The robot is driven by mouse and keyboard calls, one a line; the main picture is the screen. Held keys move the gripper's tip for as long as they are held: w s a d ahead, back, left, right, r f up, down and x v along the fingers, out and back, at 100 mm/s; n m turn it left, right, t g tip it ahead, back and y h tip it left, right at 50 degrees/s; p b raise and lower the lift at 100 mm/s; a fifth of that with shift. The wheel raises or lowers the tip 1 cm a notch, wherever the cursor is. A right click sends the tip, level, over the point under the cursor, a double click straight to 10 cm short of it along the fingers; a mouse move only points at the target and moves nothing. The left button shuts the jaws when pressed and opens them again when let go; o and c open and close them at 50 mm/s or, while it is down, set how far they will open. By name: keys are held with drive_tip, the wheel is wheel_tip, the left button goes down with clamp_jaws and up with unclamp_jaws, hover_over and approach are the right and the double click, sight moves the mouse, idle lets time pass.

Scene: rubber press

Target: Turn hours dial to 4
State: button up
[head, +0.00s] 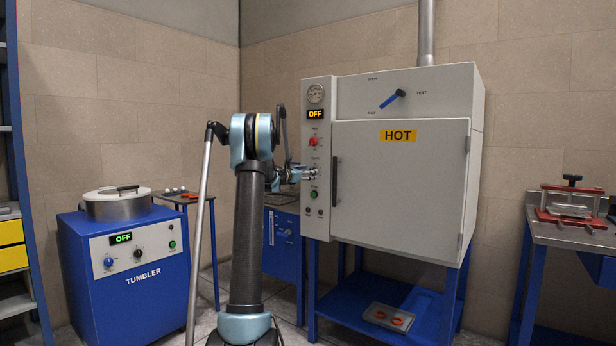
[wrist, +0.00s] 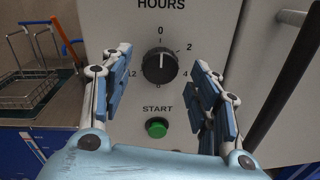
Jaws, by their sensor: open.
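The hours dial (wrist: 159,66) is a round black knob on the grey control panel in the wrist view. My gripper (wrist: 161,60) is open, with one blue finger on each side of the dial and visible gaps between. The fingers look apart from the knob; exact depth is unclear. In the head view my gripper (head: 310,173) is at the oven's control panel (head: 322,225) and covers the dial.
A green START button (wrist: 156,128) is just below the dial. In the head view, a red-marked knob (head: 313,142) and an OFF display (head: 317,114) are above my gripper. The oven door (head: 400,190), marked HOT, is shut, with its dark handle (head: 335,181) close on the right.

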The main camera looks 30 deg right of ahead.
drive_tip(key=shift+x, duration=0.8)
drive_tip(key=c, duration=1.1)
drive_tip(key=shift+m, duration=0.4)
drive_tip(key=shift+s+m+t+y, duration=0.1)
drive_tip(key=shift+m+t+y, duration=0.2)
drive_tip(key=shift+m, duration=5.2)
drive_tip(key=shift+s+m+t+y, duration=0.1)
drive_tip(key=shift+m+t+y, duration=0.2)
drive_tip(key=shift+m, duration=5.2)
